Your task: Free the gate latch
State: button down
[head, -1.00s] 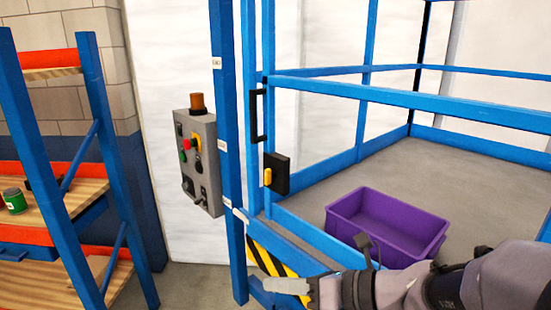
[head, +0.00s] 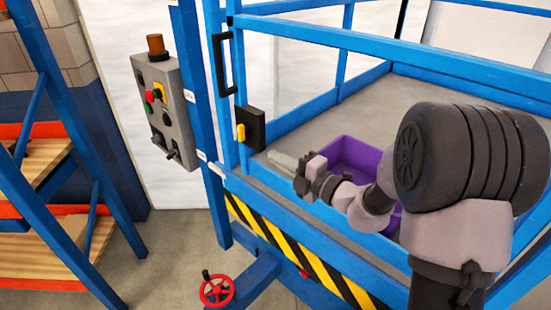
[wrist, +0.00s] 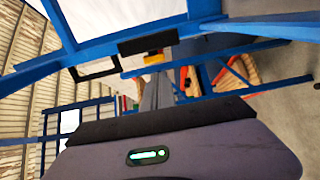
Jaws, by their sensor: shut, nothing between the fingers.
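The gate latch is a black box (head: 254,126) with a yellow knob (head: 241,132) on the blue gate's upright. In the wrist view the black box (wrist: 147,43) and yellow knob (wrist: 154,58) lie just beyond my fingertips. My gripper (head: 271,157) is shut and empty. In the head view it sits a little right of and below the latch, pointing left. Its grey fingers (wrist: 160,78) show close together in the wrist view. A gap to the knob seems to remain, but its depth is hard to tell.
A black handle (head: 222,64) is above the latch. A grey control box (head: 172,125) with buttons hangs left of the post. A purple crate (head: 350,152) stands on the platform behind my arm. Blue rails (head: 340,36) cross above. A red handwheel (head: 217,291) is below.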

aim_at(242, 141)
jog(key=b+x, duration=0.2)
jog(key=x, duration=0.8)
jog(key=shift+w+a, duration=0.2)
jog(key=shift+w+f+t+y+b, duration=0.1)
jog(key=shift+f+t+y+b, duration=0.25)
jog(key=shift+t+y, duration=0.25)
jog(key=shift+w+a+f+p, duration=0.15)
jog(key=shift+a+f+p, duration=0.05)
jog(key=shift+p, duration=0.5)
jog(key=shift+w+a+f+p, duration=0.85)
jog(key=shift+w+a+p, duration=0.2)
jog(key=shift+p, duration=2.7)
jog(key=shift+d, duration=0.1)
jog(key=v, duration=1.7)
jog(key=shift+s, duration=0.2)
jog(key=shift+d, duration=0.1)
